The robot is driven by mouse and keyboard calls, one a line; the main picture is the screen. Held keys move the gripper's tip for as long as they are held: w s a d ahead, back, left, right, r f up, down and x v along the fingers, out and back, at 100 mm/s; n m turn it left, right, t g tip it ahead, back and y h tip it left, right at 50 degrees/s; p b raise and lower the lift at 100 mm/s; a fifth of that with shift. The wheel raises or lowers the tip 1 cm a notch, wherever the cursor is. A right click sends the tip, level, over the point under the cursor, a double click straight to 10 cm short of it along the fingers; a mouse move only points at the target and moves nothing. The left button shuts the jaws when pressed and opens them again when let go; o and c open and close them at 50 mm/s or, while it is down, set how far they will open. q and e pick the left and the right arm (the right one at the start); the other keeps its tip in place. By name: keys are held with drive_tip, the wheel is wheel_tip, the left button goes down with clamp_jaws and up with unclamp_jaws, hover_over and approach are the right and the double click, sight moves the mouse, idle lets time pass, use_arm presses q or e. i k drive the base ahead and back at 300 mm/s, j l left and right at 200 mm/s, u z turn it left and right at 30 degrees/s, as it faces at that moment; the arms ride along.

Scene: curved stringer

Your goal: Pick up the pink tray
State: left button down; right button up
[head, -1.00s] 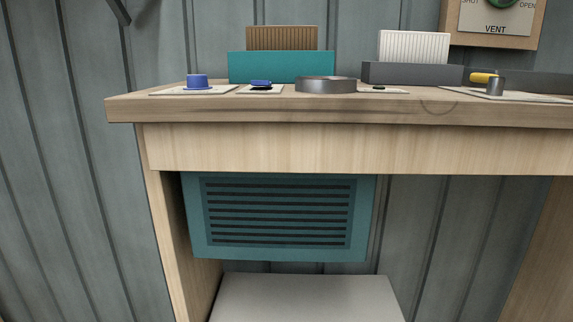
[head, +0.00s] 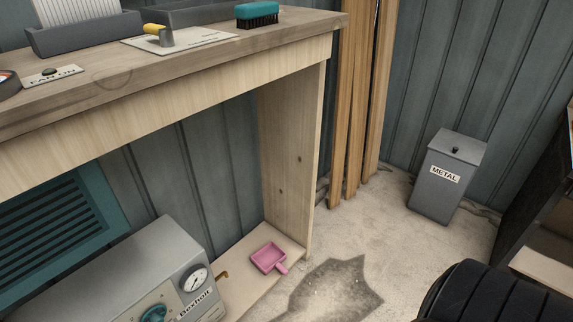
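The pink tray (head: 267,257) is a small shallow pan with a short handle, shaped like a dustpan. It lies on the low wooden shelf under the workbench, close to the bench's right side panel. Its handle points toward the lower right. A grey machine with a gauge stands to its left, and the tray is fully visible.
The grey machine (head: 140,268) has a teal knob and gauge. The workbench (head: 180,100) overhangs the tray. Wooden planks (head: 357,100) lean behind. A grey METAL bin (head: 447,180) stands right. Floor between is stained.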

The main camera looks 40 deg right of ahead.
sight(270, 257)
drive_tip(key=z, duration=1.1)
drive_tip(key=i, duration=0.2)
